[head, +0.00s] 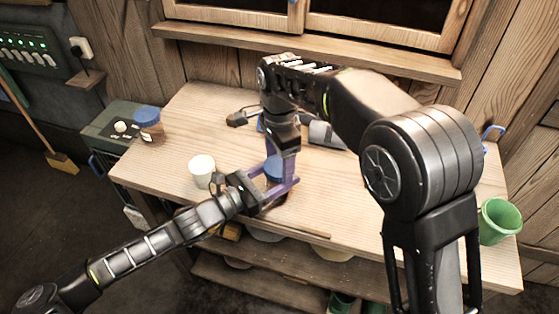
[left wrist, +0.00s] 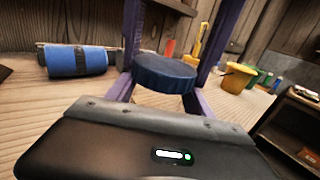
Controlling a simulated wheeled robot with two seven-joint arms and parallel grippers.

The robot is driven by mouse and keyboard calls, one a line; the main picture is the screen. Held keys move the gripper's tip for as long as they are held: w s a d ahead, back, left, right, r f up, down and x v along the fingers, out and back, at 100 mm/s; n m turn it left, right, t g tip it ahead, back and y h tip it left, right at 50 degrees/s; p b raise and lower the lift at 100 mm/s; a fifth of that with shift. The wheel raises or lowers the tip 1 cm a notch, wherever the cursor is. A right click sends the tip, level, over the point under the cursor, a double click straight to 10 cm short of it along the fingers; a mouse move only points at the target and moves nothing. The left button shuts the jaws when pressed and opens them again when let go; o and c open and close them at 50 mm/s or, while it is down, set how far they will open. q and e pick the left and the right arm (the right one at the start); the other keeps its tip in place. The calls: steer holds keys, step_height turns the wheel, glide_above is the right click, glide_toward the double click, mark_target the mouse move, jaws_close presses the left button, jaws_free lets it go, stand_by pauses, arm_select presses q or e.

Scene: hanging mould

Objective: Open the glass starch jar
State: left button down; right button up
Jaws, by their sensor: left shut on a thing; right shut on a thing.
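A jar with a dark blue lid (head: 273,168) stands on the wooden table near its front edge. The lid also shows in the left wrist view (left wrist: 165,73), between purple fingers. My right gripper (head: 281,163) points down from above, with its fingers on either side of the lid, shut on it. My left gripper (head: 283,191) comes in low from the left and is shut around the jar's body below the lid. The body is mostly hidden by the fingers, and I cannot see whether the lid has turned or lifted.
A white cup (head: 201,170) stands left of the jar. Another blue-lidded jar with brown contents (head: 149,127) stands on the cabinet at left. A green bucket (head: 499,221) is at the table's right end. A blue roll (left wrist: 78,61) and a yellow bucket (left wrist: 237,78) show in the left wrist view.

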steer(key=n, duration=1.4)
steer(key=shift+n, duration=0.3)
steer(key=n, duration=0.8)
steer(key=shift+n, duration=0.3)
steer(key=n, duration=0.8)
steer(key=shift+r, duration=0.1)
steer(key=shift+r, duration=0.2)
